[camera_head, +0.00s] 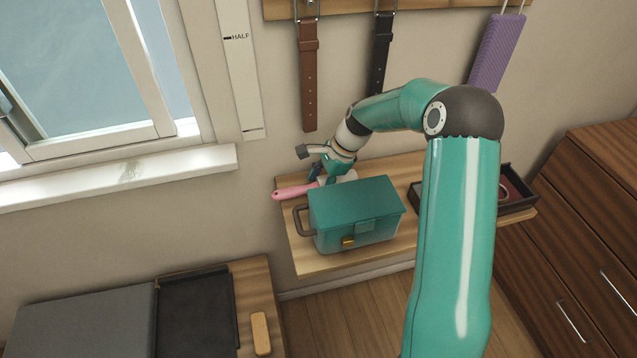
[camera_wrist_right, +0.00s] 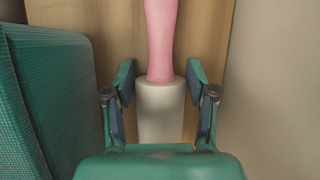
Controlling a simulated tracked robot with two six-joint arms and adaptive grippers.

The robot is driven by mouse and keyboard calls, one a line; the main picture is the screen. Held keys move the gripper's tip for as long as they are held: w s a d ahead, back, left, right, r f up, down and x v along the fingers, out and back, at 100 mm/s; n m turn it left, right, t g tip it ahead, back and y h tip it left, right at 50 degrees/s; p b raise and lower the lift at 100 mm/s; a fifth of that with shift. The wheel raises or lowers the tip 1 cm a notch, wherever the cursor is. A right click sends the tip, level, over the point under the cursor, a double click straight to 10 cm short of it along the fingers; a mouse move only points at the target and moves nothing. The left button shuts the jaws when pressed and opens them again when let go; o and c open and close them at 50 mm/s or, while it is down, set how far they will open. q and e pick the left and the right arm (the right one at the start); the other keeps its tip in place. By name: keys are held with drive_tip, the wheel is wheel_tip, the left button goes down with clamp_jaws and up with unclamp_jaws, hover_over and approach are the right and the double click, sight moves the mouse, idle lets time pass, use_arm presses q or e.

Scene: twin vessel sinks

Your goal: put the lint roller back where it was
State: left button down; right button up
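The lint roller lies on the wooden shelf behind the teal box, with its pink handle (camera_head: 292,191) pointing left in the head view. In the right wrist view its handle (camera_wrist_right: 160,40) runs up to the top edge and its white roll (camera_wrist_right: 160,108) sits between my fingers. My right gripper (camera_head: 318,171) is over the roller. It also shows in the right wrist view (camera_wrist_right: 160,82), open, with a gap on each side of the roll. The roll is mostly hidden by my gripper in the head view. My left gripper is out of view.
The teal box (camera_head: 355,212) stands close beside the roller and also fills the left of the right wrist view (camera_wrist_right: 45,100). A dark tray (camera_head: 520,203) is at the shelf's right. Brown (camera_head: 309,85) and black (camera_head: 381,60) straps and a purple item (camera_head: 497,50) hang above.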

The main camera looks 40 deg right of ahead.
drive_tip(key=shift+o, duration=1.4)
drive_tip(key=v, duration=1.2)
drive_tip(key=shift+s, duration=0.15)
